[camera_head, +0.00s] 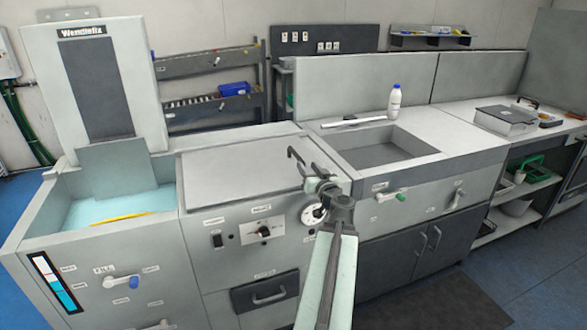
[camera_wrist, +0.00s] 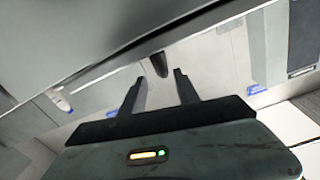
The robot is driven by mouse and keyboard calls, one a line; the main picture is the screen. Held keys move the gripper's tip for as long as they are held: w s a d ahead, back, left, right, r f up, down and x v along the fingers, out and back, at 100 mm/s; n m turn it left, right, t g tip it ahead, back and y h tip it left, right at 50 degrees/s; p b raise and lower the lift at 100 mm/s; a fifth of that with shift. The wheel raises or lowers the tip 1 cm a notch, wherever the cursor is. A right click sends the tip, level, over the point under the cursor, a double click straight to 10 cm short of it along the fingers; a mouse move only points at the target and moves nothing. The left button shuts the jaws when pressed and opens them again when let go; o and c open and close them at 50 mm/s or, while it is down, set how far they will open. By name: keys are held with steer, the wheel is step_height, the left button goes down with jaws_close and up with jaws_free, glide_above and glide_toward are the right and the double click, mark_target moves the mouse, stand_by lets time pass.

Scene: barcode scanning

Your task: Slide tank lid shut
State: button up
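A tank (camera_head: 75,205) at the left of the grey machine stands uncovered at its front, with pale blue liquid and a yellow thing inside. A flat grey panel (camera_head: 235,165) covers the middle of the machine top; it looks like the lid, but I cannot be sure. My gripper (camera_head: 300,160) is over this panel's right edge. In the wrist view my gripper (camera_wrist: 158,78) has its two fingers apart with nothing held. A short dark peg (camera_wrist: 159,64) shows just beyond and between the fingertips; I cannot tell what it belongs to.
An upright panel marked Wendlefix (camera_head: 95,80) stands behind the tank. A sink basin (camera_head: 385,152) and a white bottle (camera_head: 394,102) are right of the gripper. A dial (camera_head: 312,214) and switches are on the front below my arm. A grey box (camera_head: 505,120) lies on the right counter.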

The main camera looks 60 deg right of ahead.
mark_target(298, 155)
steer(key=shift+w+a, duration=0.1)
steer(key=shift+w, duration=0.1)
steer(key=x, duration=0.8)
steer(key=shift+a, duration=0.15)
jaws_close()
stand_by(1.0)
